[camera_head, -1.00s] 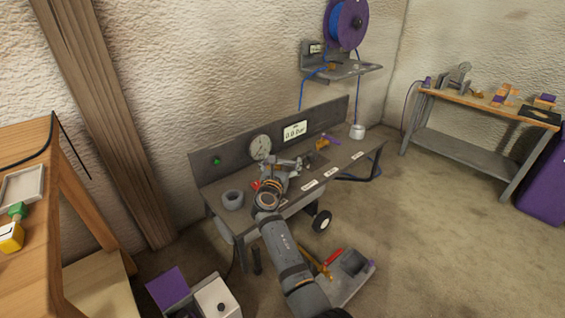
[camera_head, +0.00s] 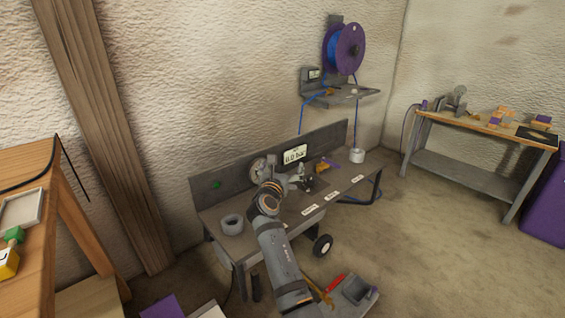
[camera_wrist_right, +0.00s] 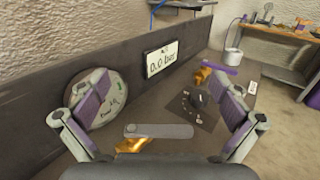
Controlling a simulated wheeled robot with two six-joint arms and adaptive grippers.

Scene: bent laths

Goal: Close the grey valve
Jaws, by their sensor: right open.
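The grey valve shows in the right wrist view as a flat grey lever (camera_wrist_right: 158,131) above a brass body (camera_wrist_right: 133,146), low in the picture, lying roughly crosswise. In the head view I cannot make it out behind my right arm. My right gripper (camera_wrist_right: 165,97) is open, its purple-padded fingers spread wide to either side, with nothing between the pads that I can see held. In the head view the right gripper (camera_head: 290,180) is over the bench near the gauge. Whether the fingers touch the lever cannot be told. My left gripper is not in view.
A grey ring (camera_head: 232,224) stands on the bench's left. A white pot (camera_head: 357,155) stands at its right end.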

